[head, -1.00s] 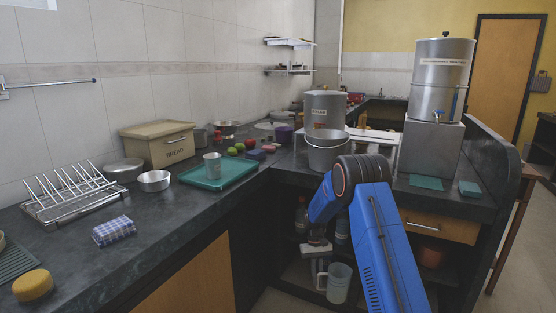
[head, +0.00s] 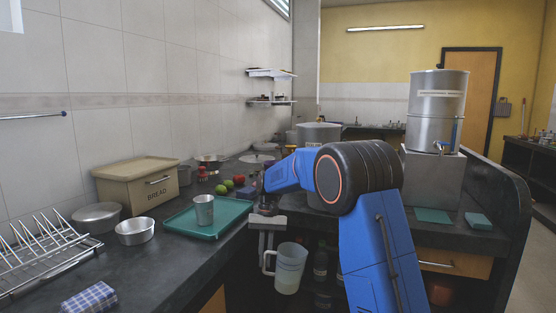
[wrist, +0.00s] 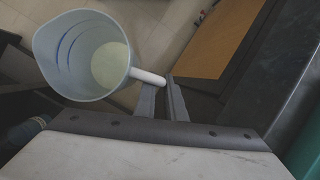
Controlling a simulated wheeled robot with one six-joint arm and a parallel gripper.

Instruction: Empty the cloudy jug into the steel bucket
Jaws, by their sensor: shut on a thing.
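The cloudy jug (head: 290,270) hangs upright in front of the counter, below its top. In the wrist view its open mouth and a pale liquid at the bottom of the jug (wrist: 85,55) show. My gripper (head: 267,247) is shut on the jug's handle; the wrist view shows the gripper's fingers (wrist: 160,88) on either side of the handle's end. The steel bucket is hidden behind my blue arm in the head view now; the earlier frame shows it on the counter in front of the labelled canister.
A labelled steel canister (head: 318,130) stands behind my arm. A teal tray (head: 180,222) with a steel cup (head: 204,209) lies on the left counter. A steel water dispenser (head: 437,105) stands on a block at right. Bottles (head: 321,262) stand under the counter.

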